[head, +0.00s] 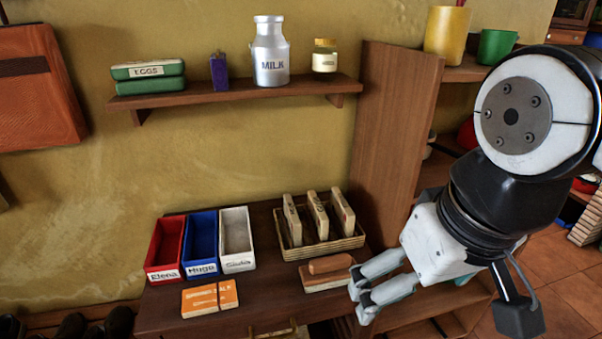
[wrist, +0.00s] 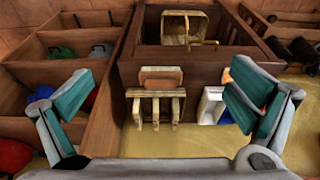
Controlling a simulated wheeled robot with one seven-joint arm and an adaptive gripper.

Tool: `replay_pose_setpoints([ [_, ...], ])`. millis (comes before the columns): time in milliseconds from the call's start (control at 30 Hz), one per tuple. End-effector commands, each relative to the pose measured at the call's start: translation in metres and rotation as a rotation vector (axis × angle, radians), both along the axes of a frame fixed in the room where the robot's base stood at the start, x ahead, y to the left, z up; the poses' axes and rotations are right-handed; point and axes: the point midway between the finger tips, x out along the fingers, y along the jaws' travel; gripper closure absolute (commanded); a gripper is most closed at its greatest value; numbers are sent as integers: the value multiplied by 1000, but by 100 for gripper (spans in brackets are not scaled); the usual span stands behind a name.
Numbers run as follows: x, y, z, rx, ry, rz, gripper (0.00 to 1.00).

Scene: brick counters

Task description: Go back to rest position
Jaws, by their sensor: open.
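My gripper (head: 358,292) is at the right end of the wooden counter (head: 160,312) in the head view, beside a wooden block with a brown rounded top (head: 328,275). In the wrist view my gripper (wrist: 160,105) has its two teal-padded fingers spread wide apart, with nothing between the pads. Beyond the fingers, the same brown-topped block (wrist: 161,77) and a wicker basket (wrist: 150,94) show in the middle of the wrist view. The basket (head: 350,244) holds three upright packets (head: 317,215) in the head view.
Red (head: 164,245), blue (head: 201,243) and white (head: 236,238) bins stand on the counter, with orange boxes (head: 210,298) in front. A tall wooden panel (head: 392,130) rises behind my arm.

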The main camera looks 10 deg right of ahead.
Motion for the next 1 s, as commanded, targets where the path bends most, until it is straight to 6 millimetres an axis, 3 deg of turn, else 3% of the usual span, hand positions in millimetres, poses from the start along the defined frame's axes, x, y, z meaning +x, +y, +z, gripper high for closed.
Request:
replay_pose_setpoints([
  [400,-8,0,0,2,-10,0,0],
  [733,-8,0,52,-10,-100,3,0],
  [1000,-6,0,55,-11,-114,5,0],
])
